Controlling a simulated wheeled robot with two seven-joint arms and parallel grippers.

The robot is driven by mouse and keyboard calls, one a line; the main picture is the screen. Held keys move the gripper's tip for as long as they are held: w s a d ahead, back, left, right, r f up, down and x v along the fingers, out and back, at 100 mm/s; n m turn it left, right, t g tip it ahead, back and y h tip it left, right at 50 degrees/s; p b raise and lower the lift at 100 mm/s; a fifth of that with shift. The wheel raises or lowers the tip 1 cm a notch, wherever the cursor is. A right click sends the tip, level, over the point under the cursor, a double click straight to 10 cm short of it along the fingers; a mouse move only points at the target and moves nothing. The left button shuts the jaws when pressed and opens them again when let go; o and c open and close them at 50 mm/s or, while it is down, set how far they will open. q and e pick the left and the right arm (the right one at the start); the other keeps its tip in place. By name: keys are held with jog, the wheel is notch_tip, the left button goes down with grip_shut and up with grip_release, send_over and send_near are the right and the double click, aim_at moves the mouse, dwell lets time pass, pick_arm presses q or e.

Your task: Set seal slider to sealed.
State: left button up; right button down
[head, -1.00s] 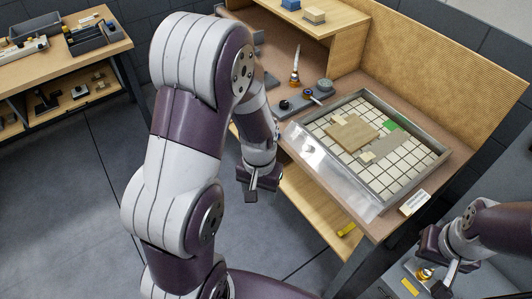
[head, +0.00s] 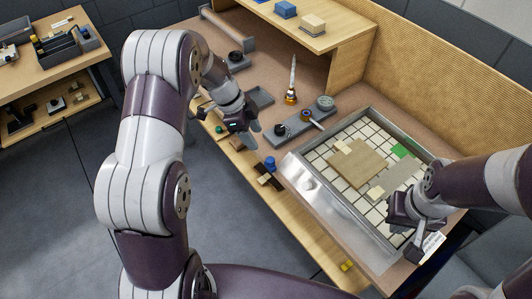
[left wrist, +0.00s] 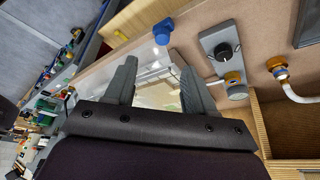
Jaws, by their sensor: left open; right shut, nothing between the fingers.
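The framed tray (head: 425,152) on the bench holds a pale gridded bed with a wooden panel (head: 357,163). A clear film (head: 340,225) with a pale round fitting lies along its near-left side. A small blue part (head: 270,163) stands near the bench's front edge, left of the tray; it also shows in the left wrist view (left wrist: 162,30). I cannot tell which part is the seal slider. My left gripper (head: 250,134) is open and empty, above the bench left of the tray. My right gripper (head: 412,250) is shut and empty over the tray's near-right corner.
A grey control plate (head: 299,124) with a black knob and a gauge stands between my left gripper and the tray. A brass fitting (head: 291,97) with a white hose is behind it. A raised shelf (head: 335,30) holds blue and tan blocks.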

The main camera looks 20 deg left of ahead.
aim_at(269, 159)
pick_arm(q)
jog(key=p+x, duration=0.2)
jog(key=x, duration=0.8)
jog(key=shift+w+f+p, duration=0.15)
jog(key=shift+f+p, duration=0.2)
jog(key=shift+f, duration=0.05)
jog(key=shift+w+f, duration=0.1)
jog(key=shift+f, duration=0.15)
jog(key=shift+c, duration=0.3)
